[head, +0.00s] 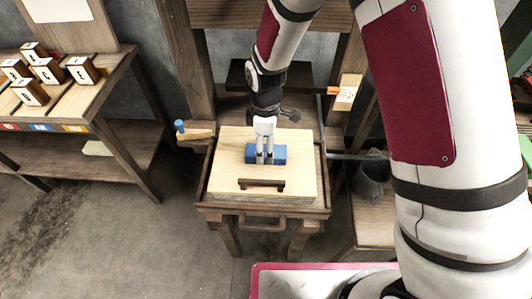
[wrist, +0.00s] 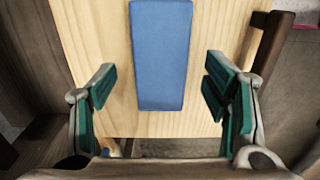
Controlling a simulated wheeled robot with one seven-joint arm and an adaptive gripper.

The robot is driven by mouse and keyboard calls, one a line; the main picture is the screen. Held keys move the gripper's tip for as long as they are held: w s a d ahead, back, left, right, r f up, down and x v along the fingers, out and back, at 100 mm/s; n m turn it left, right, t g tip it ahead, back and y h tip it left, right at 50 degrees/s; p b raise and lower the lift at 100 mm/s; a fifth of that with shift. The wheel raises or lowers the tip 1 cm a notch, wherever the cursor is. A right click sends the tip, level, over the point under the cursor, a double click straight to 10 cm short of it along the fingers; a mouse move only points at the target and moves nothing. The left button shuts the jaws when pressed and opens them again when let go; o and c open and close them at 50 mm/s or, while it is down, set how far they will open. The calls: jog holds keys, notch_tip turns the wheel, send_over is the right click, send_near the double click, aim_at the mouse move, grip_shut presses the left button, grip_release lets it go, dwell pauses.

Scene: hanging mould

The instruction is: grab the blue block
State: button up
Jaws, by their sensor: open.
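The blue block (head: 280,155) lies flat on a light wooden board on a small table, in the middle of the head view. In the wrist view the blue block (wrist: 160,55) stands out as a long blue shape at the top centre, between the lines of my two fingers. My gripper (head: 265,157) is over the block in the head view and hides part of it. In the wrist view my gripper (wrist: 162,92) is open, with green pads on both sides and a wide gap between them. I see no pad touching the block.
The light wooden board (head: 225,180) has a dark handle (head: 262,184) near its front edge. A bench at left holds several numbered blocks (head: 47,70). A grey jug (head: 371,175) is at right.

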jog(key=shift+f, duration=1.6)
jog(key=c, duration=1.3)
